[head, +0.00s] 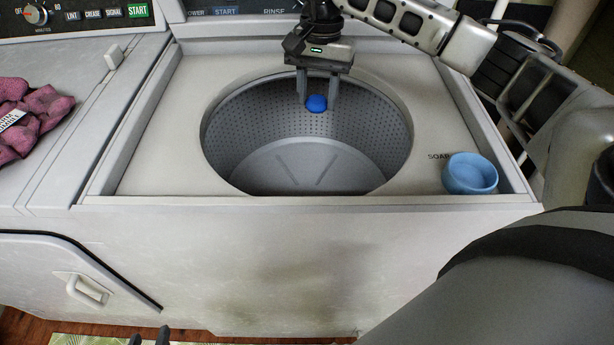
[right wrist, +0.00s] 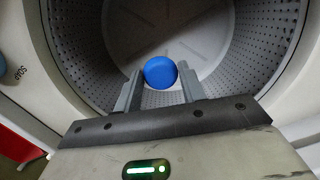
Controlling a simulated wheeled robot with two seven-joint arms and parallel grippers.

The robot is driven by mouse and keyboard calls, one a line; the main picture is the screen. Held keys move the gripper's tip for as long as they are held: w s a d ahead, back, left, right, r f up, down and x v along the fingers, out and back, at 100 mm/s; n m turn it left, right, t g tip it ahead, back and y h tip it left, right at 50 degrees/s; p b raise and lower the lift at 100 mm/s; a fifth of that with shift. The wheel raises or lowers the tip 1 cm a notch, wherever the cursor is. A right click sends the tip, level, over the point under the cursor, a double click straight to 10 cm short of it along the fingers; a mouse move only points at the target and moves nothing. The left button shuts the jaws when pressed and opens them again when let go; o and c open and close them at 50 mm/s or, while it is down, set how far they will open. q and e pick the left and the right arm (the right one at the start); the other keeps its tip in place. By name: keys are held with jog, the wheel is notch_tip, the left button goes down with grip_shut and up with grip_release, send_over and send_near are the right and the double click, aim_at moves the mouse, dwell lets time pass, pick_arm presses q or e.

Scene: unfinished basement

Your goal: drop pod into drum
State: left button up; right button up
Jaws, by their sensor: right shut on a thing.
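The blue pod (head: 317,103) is held between the two fingers of my right gripper (head: 318,98), which is shut on it. The pod also shows as a round blue shape between the fingertips in the right wrist view (right wrist: 160,72). The gripper hangs over the back part of the open washer drum (head: 310,165), and the drum's perforated wall and floor show behind and below the pod. The drum also fills the upper part of the right wrist view (right wrist: 225,60). Only the fingertips of my left gripper (head: 149,339) show at the bottom edge, apart with nothing between them.
A light blue bowl (head: 470,174) stands on the washer top (head: 165,150) at the right, by the SOAP label. A pink knitted cloth (head: 33,120) lies on the dryer (head: 95,130) at the left. Control panels run along the back.

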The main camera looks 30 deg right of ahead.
jog(key=o, duration=1)
jog(key=shift+o, duration=0.2)
notch_tip(320, 180, up, 16)
jog(key=w+d+p, duration=0.1)
jog(key=shift+w+d, duration=0.15)
jog(key=shift+d, duration=0.05)
jog(key=shift+f, duration=0.1)
